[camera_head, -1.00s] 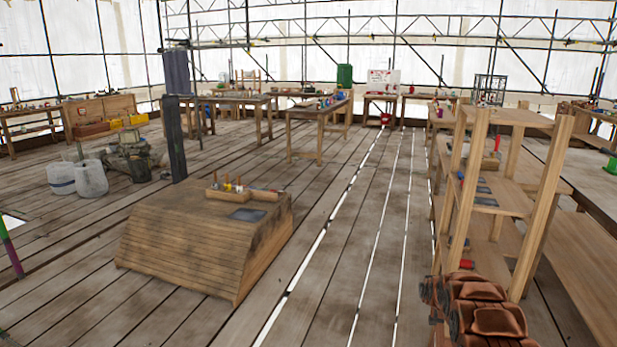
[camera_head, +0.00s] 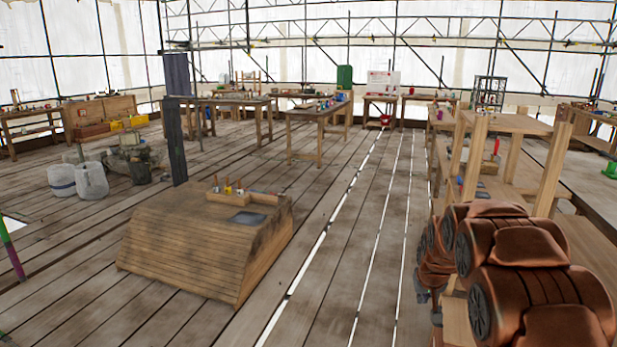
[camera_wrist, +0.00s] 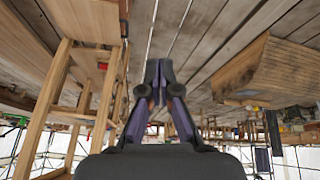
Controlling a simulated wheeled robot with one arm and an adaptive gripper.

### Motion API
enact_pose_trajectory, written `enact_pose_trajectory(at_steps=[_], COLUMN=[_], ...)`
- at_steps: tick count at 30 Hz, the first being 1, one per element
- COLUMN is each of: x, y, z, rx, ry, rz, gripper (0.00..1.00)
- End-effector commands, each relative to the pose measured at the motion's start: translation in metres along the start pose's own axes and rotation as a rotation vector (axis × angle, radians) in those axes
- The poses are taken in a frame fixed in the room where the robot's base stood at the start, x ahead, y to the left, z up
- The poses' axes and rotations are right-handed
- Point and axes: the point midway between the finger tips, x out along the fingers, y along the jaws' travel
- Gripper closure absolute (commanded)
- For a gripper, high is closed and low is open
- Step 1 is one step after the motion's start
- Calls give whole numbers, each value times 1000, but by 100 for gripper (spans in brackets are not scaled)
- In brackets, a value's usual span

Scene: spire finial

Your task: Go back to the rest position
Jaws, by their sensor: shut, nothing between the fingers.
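My gripper (camera_wrist: 158,72) shows in the wrist view with its two dark fingers meeting at the tips. It is shut and empty, with bare floor planks beyond the tips. The wrist view is upside down, with the floor at the top. In the head view my copper-coloured arm (camera_head: 530,265) is folded at the lower right, in front of the wooden shelf. The gripper itself cannot be made out in the head view.
A wooden shelf unit (camera_head: 553,170) stands close at the right, partly hidden by my arm. A slatted wooden block (camera_head: 185,250) with a small tool tray (camera_head: 242,197) is at left centre. White containers (camera_head: 91,182) stand farther left. The plank floor between block and shelf is clear.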

Motion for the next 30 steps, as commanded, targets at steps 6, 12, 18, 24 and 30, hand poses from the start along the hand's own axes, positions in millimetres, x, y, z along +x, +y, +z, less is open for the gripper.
enact_pose_trajectory(at_steps=[6, 12, 18, 24, 30], x=[-64, -117, -167, -213, -256], y=[-17, -30, -43, -53, -60], z=[46, 95, 151, 210, 272], rx=[-2, -8, -16, -30, -48], ry=[-91, -179, -271, -363, -450], rz=[-20, -39, -57, -75, -90], gripper=[100, 100, 100, 100, 100])
